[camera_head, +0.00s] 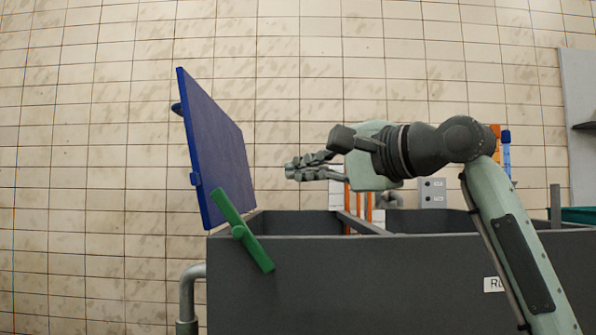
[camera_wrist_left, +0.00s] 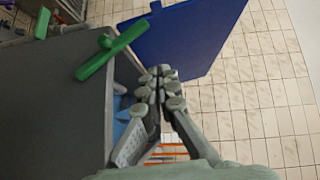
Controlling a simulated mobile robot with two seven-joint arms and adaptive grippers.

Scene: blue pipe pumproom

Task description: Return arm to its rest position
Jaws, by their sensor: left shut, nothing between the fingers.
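My left gripper (camera_head: 290,171) is shut and empty, held in the air above the grey box. Its arm rises from the lower right of the head view and bends over so the fingers point left. In the left wrist view the gripper (camera_wrist_left: 157,80) has its fingertips together, with the blue panel behind them. No right gripper shows in either view.
A dark grey open-topped box (camera_head: 400,280) fills the lower part. A blue panel (camera_head: 215,145) stands tilted up at its left end, beside a green handle (camera_head: 240,230). A grey pipe (camera_head: 187,300) runs left of the box. A tiled wall (camera_head: 90,130) lies behind.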

